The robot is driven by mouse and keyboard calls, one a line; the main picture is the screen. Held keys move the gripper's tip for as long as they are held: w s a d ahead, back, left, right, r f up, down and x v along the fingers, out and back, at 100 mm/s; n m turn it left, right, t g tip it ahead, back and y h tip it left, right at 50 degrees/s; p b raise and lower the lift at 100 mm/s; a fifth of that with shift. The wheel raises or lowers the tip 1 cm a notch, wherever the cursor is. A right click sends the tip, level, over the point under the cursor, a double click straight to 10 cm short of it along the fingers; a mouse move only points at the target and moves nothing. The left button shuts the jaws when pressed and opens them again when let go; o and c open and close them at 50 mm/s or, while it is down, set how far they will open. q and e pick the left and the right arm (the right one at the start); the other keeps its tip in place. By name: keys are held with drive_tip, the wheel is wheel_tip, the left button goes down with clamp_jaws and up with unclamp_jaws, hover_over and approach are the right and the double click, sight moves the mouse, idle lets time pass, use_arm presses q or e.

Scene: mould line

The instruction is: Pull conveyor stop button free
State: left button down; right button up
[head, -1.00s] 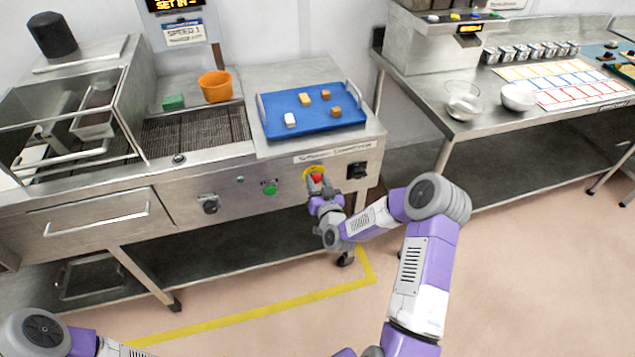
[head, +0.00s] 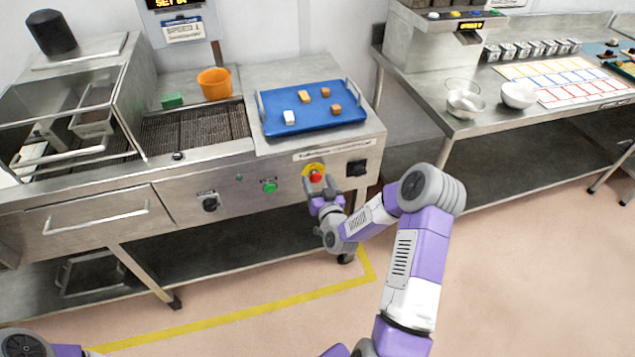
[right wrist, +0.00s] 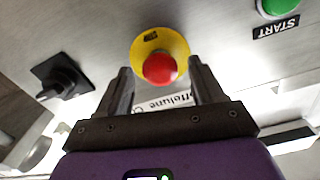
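The conveyor stop button (head: 316,176) is a red mushroom head on a yellow disc, set in the steel front panel of the conveyor. It also shows in the right wrist view (right wrist: 160,68), beyond the fingertips. My right gripper (head: 319,192) is just below and in front of the button in the head view. In the right wrist view its two fingers (right wrist: 157,78) stand apart, with nothing held between them. The button appears between and past the tips, apart from the fingers. My left gripper is out of view; only part of my left arm shows at the lower left.
A green START button (head: 269,187) and a black rotary switch (head: 357,168) flank the stop button. A blue tray (head: 280,128) with several small blocks stands above on the conveyor end. A steel table (head: 440,100) stands right. The floor in front is clear.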

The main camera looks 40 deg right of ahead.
drive_tip(key=p+v, duration=0.1)
drive_tip(key=v, duration=0.6)
drive_tip(key=shift+s, duration=0.2)
idle(0.4)
drive_tip(key=s+a+f+n+g+y+p, duration=0.1)
drive_tip(key=a+f+g+y+p, duration=0.15)
drive_tip(key=a+f, duration=0.4)
drive_tip(key=s+a+f+n+g+y+p, duration=0.1)
drive_tip(key=a+f+g+y, duration=0.3)
drive_tip(key=a, duration=0.5)
drive_tip(key=s+a+f+g+y+p, duration=0.1)
drive_tip(key=s+a+f+g, duration=0.1)
drive_tip(key=s+a+g, duration=0.3)
drive_tip(key=s+a+f+n+g+y+p, duration=0.1)
drive_tip(key=s+a+g, duration=0.4)
drive_tip(key=s, duration=0.7)
drive_tip(key=shift+s+a+f+y, duration=0.3)
drive_tip(key=shift+a+f+y, duration=0.35)
drive_tip(key=shift+a+f, duration=0.15)
